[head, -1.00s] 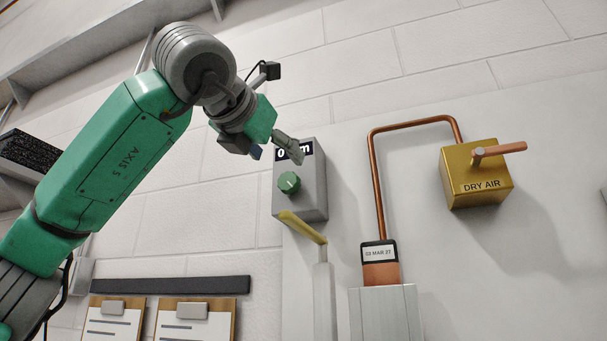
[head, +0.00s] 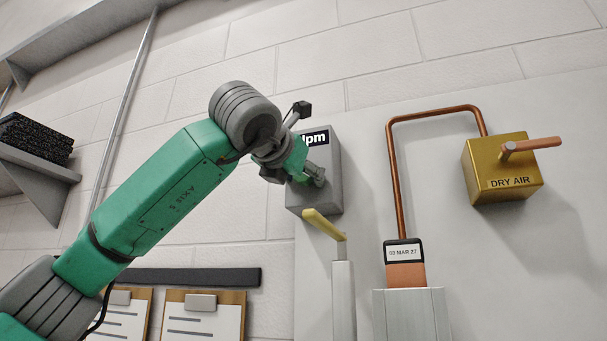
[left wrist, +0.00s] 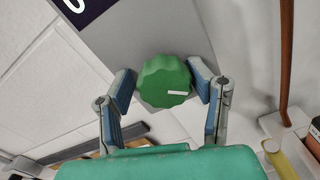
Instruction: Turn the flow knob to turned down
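The flow knob (left wrist: 165,82) is green with a scalloped rim and a white pointer line, on the front of a grey box (head: 327,195). In the left wrist view it sits between the two blue-padded fingers of my left gripper (left wrist: 163,88). The fingers stand apart, with a small gap on each side of the knob. In the head view my left gripper (head: 312,178) is in front of the box and hides the knob. The box's dark display (head: 316,138) is partly covered; "lpm" shows. My right gripper is in neither view.
A yellow lever (head: 323,223) on a grey post is just below the box. To the right are a copper pipe (head: 393,180), a dated tag (head: 403,253) and a brass DRY AIR valve block (head: 503,170) with a copper handle. Clipboards (head: 203,315) hang at lower left.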

